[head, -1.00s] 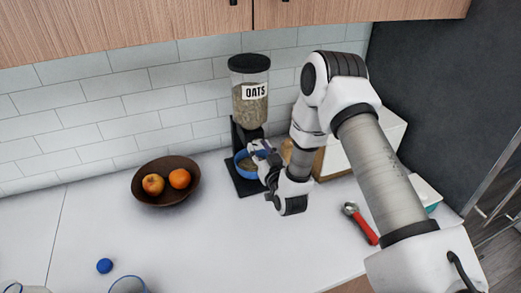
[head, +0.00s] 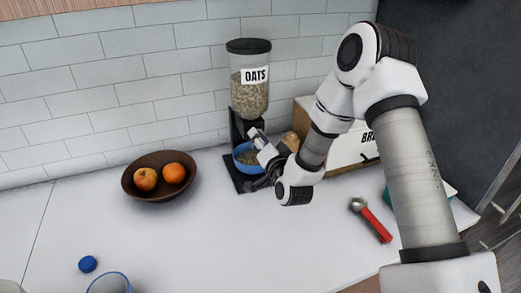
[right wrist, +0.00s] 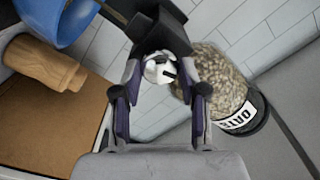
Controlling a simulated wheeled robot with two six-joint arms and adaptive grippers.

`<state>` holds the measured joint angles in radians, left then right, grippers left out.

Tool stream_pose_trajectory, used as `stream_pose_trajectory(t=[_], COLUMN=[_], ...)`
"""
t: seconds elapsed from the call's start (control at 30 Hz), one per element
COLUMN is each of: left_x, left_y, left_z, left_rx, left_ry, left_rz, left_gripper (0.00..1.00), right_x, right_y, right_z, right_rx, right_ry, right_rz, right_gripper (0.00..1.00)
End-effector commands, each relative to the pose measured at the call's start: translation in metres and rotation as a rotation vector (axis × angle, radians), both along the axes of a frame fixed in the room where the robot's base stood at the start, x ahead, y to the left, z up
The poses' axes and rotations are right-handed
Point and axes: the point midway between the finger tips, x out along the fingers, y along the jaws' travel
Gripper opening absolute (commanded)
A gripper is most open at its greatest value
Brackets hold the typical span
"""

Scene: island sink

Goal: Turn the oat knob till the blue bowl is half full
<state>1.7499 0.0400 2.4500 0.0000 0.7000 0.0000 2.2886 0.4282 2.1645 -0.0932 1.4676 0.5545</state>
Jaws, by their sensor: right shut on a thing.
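The oat dispenser (head: 250,92) stands against the tiled wall, its clear hopper holding oats behind an OATS label. The blue bowl (head: 241,148) sits on its black base under the spout, with oats inside; my gripper partly hides it, so I cannot tell the exact level. My right gripper (head: 259,140) is at the front of the dispenser, just above the bowl. In the right wrist view its fingers are closed around the pale, shiny oat knob (right wrist: 160,68). The bowl's blue side (right wrist: 55,18) shows at the top left there. My left gripper is not in view.
A bread box (head: 345,152) and a brown jar-like object (head: 290,141) stand right of the dispenser. A dark fruit bowl (head: 160,193) is on the left. A red-handled scoop (head: 374,222) lies at right. A blue cap (head: 88,264) and a glass (head: 108,284) are in front.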

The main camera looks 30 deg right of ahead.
Motion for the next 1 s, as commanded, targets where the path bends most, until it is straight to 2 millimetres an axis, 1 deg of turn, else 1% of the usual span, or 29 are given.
stream_pose_trajectory(t=[0.03, 0.2, 0.33, 0.6, 1.0], left_x=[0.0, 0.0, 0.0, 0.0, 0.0], left_y=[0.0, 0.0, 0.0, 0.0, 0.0], left_z=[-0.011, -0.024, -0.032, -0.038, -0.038], left_rx=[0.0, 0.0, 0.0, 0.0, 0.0], left_ry=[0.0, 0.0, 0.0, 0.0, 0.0], left_rz=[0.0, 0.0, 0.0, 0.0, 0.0], left_gripper=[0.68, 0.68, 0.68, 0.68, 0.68], right_x=[0.0, 0.0, 0.0, 0.0, 0.0], right_y=[0.0, -0.001, -0.001, -0.001, -0.001], right_z=[-0.004, -0.003, -0.002, 0.0, 0.001], right_rx=[0.035, 0.152, 0.217, 0.285, 0.293], right_ry=[-0.013, -0.04, -0.054, -0.07, -0.071], right_rz=[-0.002, -0.002, -0.002, -0.001, -0.002], right_gripper=[0.08, 0.08, 0.08, 0.08, 0.08])
